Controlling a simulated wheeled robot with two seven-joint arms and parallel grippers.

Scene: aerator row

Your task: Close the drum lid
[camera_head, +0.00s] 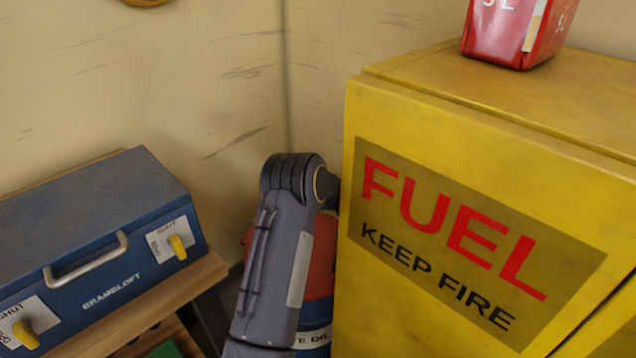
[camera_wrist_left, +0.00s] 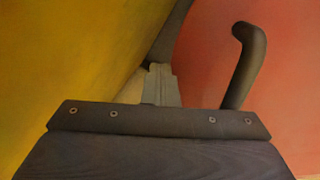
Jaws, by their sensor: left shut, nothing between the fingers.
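The drum (camera_head: 318,312) stands in the gap between the wooden bench and the yellow cabinet. It has a blue body and a pale label ending in "OIL". An orange-red part above the blue, apparently the lid (camera_head: 325,255), is mostly hidden by my left arm; its tilt is unclear. In the left wrist view an orange-red surface (camera_wrist_left: 205,65) fills the right side, with a dark bent handle (camera_wrist_left: 250,60) in front of it. My left gripper (camera_wrist_left: 160,72) is shut and empty, left of the handle and apart from it.
The yellow FUEL cabinet (camera_head: 440,130) stands close to the arm's right, and its wall (camera_wrist_left: 70,60) fills the wrist view's left. A red canister (camera_head: 515,30) sits on top. A blue case (camera_head: 100,240) with yellow knobs rests on the wooden bench (camera_head: 185,290). Walls close the corner behind.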

